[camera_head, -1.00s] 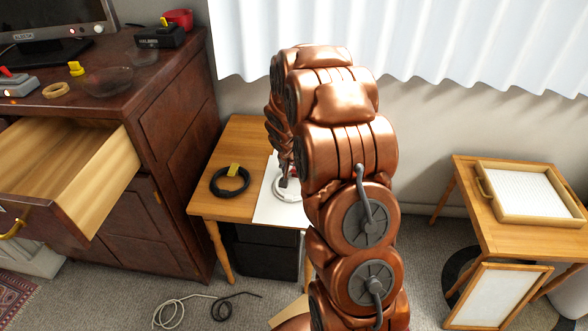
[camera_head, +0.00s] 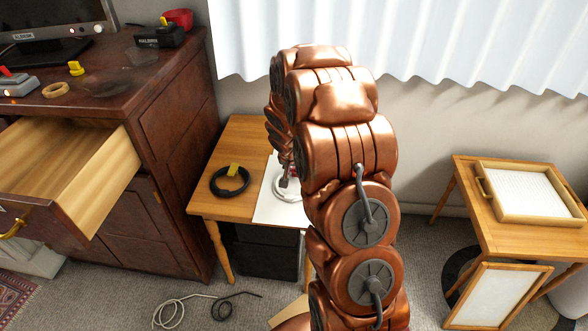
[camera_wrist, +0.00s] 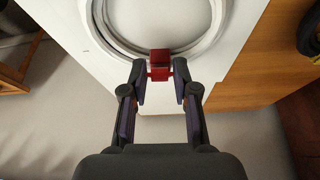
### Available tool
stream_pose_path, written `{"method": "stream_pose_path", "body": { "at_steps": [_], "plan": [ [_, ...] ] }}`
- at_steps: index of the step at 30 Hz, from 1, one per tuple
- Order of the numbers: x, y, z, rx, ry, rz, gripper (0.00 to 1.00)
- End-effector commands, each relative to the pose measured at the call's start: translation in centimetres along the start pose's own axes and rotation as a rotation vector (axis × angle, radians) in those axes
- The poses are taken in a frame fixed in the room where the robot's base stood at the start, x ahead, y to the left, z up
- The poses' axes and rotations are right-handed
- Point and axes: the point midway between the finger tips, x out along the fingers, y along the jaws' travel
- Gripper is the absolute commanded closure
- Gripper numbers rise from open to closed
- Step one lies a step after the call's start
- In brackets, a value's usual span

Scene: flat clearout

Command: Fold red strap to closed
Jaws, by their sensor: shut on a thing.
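The red strap (camera_wrist: 160,62) sits on the near edge of a white coil (camera_wrist: 118,42), which lies on a white sheet or board. In the wrist view my gripper (camera_wrist: 160,72) has its two fingertips at either side of the strap, shut on it. Whether the strap's flap lies flat or is raised is hard to tell. In the head view part of the white coil (camera_head: 288,190) shows on the white sheet (camera_head: 274,212). My own arm hides most of the gripper and strap there.
A black coil with a yellow strap (camera_head: 231,177) lies left on the small wooden table (camera_head: 242,139). An open drawer (camera_head: 75,170) juts out at left. Loose cables (camera_head: 185,308) lie on the floor. A second table with a framed tray (camera_head: 530,190) stands at right.

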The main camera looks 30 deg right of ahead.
Motion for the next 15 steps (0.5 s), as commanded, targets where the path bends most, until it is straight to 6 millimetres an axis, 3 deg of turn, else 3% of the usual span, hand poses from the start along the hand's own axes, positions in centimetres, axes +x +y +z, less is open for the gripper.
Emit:
{"method": "stream_pose_path", "body": {
  "at_steps": [15],
  "plan": [
    [1.02, 0.03, 0.77, -0.002, 0.104, 0.000, 1.00]
  ]
}}
